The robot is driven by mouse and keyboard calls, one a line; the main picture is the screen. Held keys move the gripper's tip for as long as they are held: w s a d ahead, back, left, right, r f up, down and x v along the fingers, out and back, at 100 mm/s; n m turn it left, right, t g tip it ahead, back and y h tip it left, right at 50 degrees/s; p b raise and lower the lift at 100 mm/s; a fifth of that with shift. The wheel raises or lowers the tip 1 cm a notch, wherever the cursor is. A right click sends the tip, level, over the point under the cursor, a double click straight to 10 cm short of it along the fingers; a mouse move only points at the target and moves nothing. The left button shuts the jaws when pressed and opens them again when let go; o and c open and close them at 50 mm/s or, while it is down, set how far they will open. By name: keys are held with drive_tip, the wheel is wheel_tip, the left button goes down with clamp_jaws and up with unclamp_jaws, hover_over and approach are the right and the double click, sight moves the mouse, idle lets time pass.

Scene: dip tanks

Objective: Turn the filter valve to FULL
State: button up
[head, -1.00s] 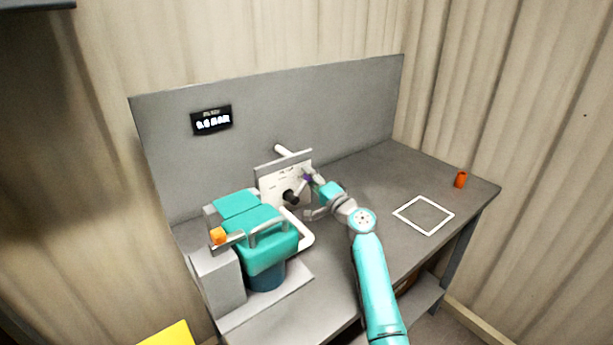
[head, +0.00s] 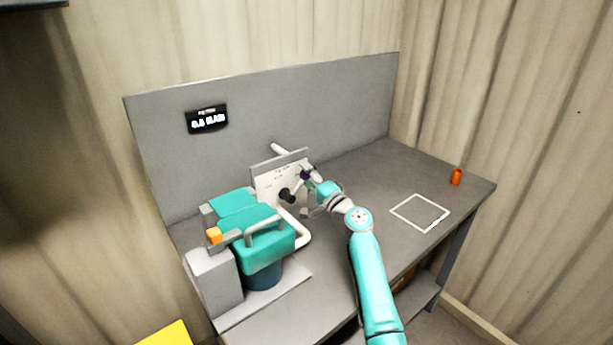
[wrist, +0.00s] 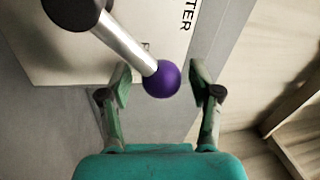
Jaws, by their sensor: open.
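The filter valve has a white panel (head: 268,188) with a dark round hub (head: 286,195) and a metal lever ending in a purple ball knob (head: 304,175). In the wrist view the lever (wrist: 128,42) runs from the dark hub (wrist: 75,8) down to the purple knob (wrist: 161,79). My gripper (wrist: 160,90) is open, with one finger on each side of the knob and gaps showing on both sides. In the head view my gripper (head: 309,190) is at the panel's right side. The panel's small markings are too small to read there; in the wrist view the letters "TER" show.
A dark display (head: 207,119) hangs on the grey backboard (head: 330,115). An orange cylinder (head: 456,176) and a white square outline (head: 420,228) are on the right, with clear bench around.

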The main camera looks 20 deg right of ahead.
drive_tip(key=v, duration=1.2)
drive_tip(key=shift+f, duration=0.1)
